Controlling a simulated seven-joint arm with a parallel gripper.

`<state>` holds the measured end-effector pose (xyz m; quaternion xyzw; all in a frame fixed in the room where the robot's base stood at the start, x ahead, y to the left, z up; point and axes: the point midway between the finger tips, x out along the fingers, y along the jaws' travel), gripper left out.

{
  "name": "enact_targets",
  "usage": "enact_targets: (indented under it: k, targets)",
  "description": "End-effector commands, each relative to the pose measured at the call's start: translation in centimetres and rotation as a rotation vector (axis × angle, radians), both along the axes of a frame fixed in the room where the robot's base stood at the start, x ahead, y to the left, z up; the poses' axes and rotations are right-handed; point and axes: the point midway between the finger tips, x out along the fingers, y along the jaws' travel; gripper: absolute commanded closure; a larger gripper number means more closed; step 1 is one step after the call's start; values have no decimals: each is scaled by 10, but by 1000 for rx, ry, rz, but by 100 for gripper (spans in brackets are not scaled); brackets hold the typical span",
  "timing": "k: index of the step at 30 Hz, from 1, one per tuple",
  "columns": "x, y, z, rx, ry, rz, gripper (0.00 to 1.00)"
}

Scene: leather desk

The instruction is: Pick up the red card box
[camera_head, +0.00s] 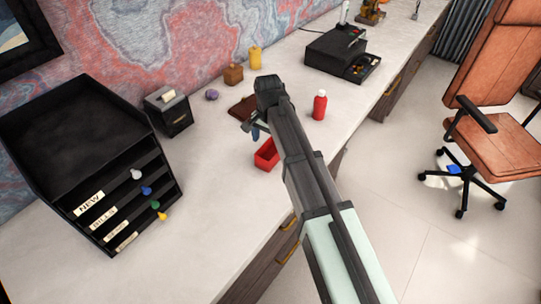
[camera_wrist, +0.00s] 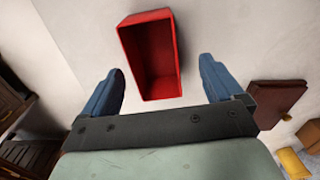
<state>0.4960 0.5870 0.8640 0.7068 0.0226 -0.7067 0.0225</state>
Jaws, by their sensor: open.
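The red card box (camera_head: 266,155) is an open-topped, empty-looking box on the white desk, just below my gripper in the head view and partly beside my arm. In the wrist view the red card box (camera_wrist: 151,55) lies ahead of the fingers, its opening facing the camera. My gripper (camera_wrist: 162,88) is open, with a blue finger on each side and nothing between them. The box's near edge lies about level with the fingertips in that picture; I cannot tell the height gap. In the head view my gripper (camera_head: 253,128) is small and partly hidden by my wrist.
A dark brown leather item (camera_head: 241,108) lies close behind my gripper. A red bottle (camera_head: 319,105) stands to the right. A black file organizer (camera_head: 85,165) and a small black box (camera_head: 168,110) stand left. A black machine (camera_head: 335,53) stands at the back. The desk front is clear.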

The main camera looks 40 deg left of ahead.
Motion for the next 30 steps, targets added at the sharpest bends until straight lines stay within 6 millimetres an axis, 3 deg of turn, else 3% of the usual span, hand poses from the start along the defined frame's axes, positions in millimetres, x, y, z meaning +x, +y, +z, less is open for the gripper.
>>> enact_targets:
  k: [8,18,26,30]
  targets:
    - [0,-3,-12,-1,1,0,6]
    - [2,-7,-51,-1,1,0,6]
    - [2,-7,-54,0,0,0,6]
    - [2,-7,-54,0,0,0,18]
